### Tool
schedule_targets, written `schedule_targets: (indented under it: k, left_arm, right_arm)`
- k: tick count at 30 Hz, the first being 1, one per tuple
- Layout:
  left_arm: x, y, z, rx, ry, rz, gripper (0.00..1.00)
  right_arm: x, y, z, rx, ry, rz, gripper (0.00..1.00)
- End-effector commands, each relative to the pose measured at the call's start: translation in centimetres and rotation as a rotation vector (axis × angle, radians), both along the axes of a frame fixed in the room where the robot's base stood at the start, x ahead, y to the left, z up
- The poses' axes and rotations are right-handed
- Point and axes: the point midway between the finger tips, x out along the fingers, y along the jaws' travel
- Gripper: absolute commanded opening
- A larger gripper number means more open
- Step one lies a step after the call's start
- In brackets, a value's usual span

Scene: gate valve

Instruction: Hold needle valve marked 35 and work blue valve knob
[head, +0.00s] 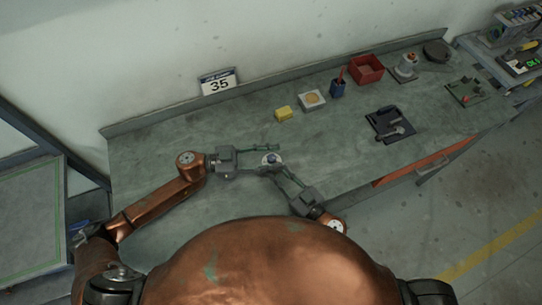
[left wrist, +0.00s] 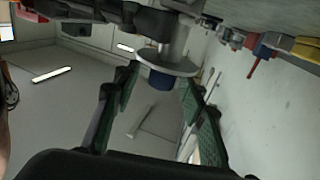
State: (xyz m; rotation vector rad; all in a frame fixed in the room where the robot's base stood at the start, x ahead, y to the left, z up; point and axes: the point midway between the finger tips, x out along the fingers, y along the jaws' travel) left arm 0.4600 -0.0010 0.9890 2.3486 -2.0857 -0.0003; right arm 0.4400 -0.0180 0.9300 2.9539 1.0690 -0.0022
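The needle valve (head: 271,159) is at the front middle of the bench, with a pale round flange and a dark blue centre. In the left wrist view its metal disc (left wrist: 168,64) and blue knob (left wrist: 160,81) show between my left fingers. My left gripper (head: 272,159) is open, its green-padded fingers on either side of the valve with gaps beside the knob. My right gripper (head: 281,174) reaches the valve from the lower right, fingers apart, tips close to the body. Their contact with the valve is hidden.
A "35" sign (head: 219,84) stands at the bench's back edge. The bench (head: 160,147) is bare at left.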

Motion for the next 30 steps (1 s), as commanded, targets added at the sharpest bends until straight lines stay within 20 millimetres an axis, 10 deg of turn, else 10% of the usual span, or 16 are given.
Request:
schedule_targets:
  k: [17,30]
  left_arm:
    - [0.01,0.07,0.01,0.0,0.0,0.001,0.0]
    - [-0.26,-0.08,0.02,-0.004,0.003,0.178,0.0]
  right_arm:
    - [0.04,-0.03,0.0,0.0,0.0,-0.001,0.0]
    - [0.03,-0.03,0.0,0.0,0.0,-0.001,0.0]
